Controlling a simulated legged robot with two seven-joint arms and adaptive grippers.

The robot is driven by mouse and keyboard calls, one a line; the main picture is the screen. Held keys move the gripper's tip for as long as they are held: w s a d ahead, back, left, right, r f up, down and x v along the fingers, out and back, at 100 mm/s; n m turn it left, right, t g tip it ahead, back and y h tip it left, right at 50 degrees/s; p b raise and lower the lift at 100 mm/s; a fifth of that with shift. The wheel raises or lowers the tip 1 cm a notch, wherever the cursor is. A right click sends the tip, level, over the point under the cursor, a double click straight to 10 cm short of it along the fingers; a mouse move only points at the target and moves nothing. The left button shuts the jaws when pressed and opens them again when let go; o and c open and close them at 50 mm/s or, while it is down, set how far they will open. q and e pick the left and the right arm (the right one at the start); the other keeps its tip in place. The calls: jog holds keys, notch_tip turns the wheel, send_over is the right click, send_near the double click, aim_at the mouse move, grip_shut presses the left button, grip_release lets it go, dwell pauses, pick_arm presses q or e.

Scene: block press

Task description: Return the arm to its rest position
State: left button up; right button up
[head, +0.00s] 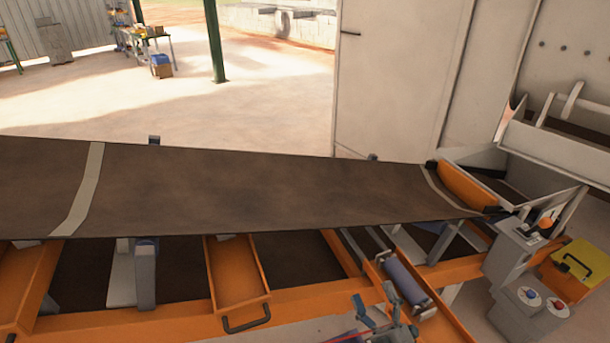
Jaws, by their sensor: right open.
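My right gripper (376,308) shows at the bottom of the head view, right of the middle. It is open, with nothing seen between its fingers. It is in front of the orange frame of the conveyor, below the brown belt (250,190). Most of my right arm is outside the picture. My left gripper is not in view. No block shows on the belt.
A grey roller (404,280) lies in the orange frame beside my right gripper. An orange drawer with a black handle (246,320) is to its left. A grey control box with buttons (530,305) and a yellow case (580,264) stand at the right.

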jog(key=s+d+f+m+g+h, duration=0.1)
jog(key=d+f+m+g+h, duration=0.4)
jog(key=f, duration=0.5)
jog(key=s+d+f+m+g+h, duration=0.2)
jog(key=d+f+m+h, duration=0.25)
jog(key=f+m, duration=0.4)
jog(key=s+a+f+g, duration=0.3)
jog(key=s+f+g, duration=0.8)
jog(key=s+f, duration=0.75)
notch_tip(320, 180, down, 16)
jog(key=g, duration=0.1)
jog(key=s+f, duration=0.4)
jog(key=f, duration=0.4)
jog(key=s+f, duration=0.4)
jog(key=f, duration=0.4)
jog(key=shift+s+d+f+m+g+y, duration=0.2)
jog(key=shift+s+d+m+g+y, duration=0.1)
jog(key=shift+d+m+g+y, duration=0.1)
